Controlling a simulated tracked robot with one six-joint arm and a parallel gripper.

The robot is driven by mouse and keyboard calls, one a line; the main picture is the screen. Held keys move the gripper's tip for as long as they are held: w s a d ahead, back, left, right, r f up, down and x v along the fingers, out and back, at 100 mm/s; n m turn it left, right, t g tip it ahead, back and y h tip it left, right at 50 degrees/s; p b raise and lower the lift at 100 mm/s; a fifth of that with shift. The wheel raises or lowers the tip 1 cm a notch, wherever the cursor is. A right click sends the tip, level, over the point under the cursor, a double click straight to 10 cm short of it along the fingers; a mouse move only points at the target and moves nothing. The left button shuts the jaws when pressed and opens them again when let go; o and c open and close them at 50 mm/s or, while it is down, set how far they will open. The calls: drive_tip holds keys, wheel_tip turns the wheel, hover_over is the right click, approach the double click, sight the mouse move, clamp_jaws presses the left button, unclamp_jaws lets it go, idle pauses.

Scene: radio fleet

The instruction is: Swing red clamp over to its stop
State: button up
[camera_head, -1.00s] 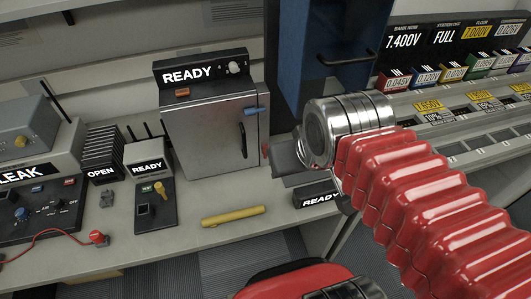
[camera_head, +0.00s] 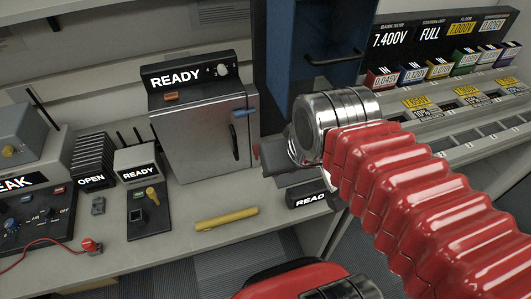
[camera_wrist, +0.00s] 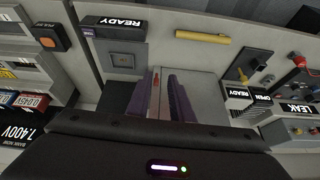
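A small red piece (camera_wrist: 157,80), which may be the red clamp, shows in the wrist view between my fingers, beside the grey cabinet. Its full shape is hidden, and I cannot tell whether it is against a stop. My gripper (camera_wrist: 165,88) has two purple fingers with a gap between them. It looks open around or just above the red piece; I cannot tell whether it touches. In the head view the grey cabinet (camera_head: 205,140) marked READY has a blue handle on its right edge. My red-sleeved arm reaches to its right side, and my fingertips are not clearly seen there.
A yellow cylinder (camera_head: 226,219) lies on the bench in front of the cabinet. A small READY unit (camera_head: 138,172) and a red plug (camera_head: 90,246) with a wire are at left. A blue box (camera_head: 315,55) hangs behind my arm. A bank of labelled slots (camera_head: 460,110) is at right.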

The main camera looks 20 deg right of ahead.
drive_tip(key=shift+w+d+f+m+g+y, duration=0.1)
drive_tip(key=shift+d+f+m+g+y, duration=0.1)
drive_tip(key=shift+f+m+g, duration=0.25)
drive_tip(key=shift+w+d+f+m+g+y, duration=0.1)
drive_tip(key=shift+f+m+g+y, duration=0.15)
drive_tip(key=shift+f+m, duration=0.35)
drive_tip(key=c, duration=0.5)
drive_tip(key=shift+w+d+f+m+g+y, duration=0.1)
drive_tip(key=shift+f+m+g+y, duration=0.2)
drive_tip(key=shift+f+m, duration=0.3)
drive_tip(key=shift+w+d+f+m+g+y, duration=0.1)
drive_tip(key=shift+f+m+g+y, duration=0.05)
drive_tip(key=shift+f+m+g, duration=0.35)
clamp_jaws()
drive_tip(key=w+d+f+m+t+y, duration=0.3)
drive_tip(key=w+d+f+m+y, duration=0.2)
drive_tip(key=m, duration=0.5)
drive_tip(key=w+d+f+m+t+y, duration=0.2)
drive_tip(key=w+d+f+m+y, duration=0.3)
drive_tip(key=d+m, duration=0.4)
drive_tip(key=shift+f+m+t, duration=0.15)
drive_tip(key=shift+m+t, duration=0.25)
drive_tip(key=shift+m, duration=0.15)
drive_tip(key=shift+d, duration=0.1)
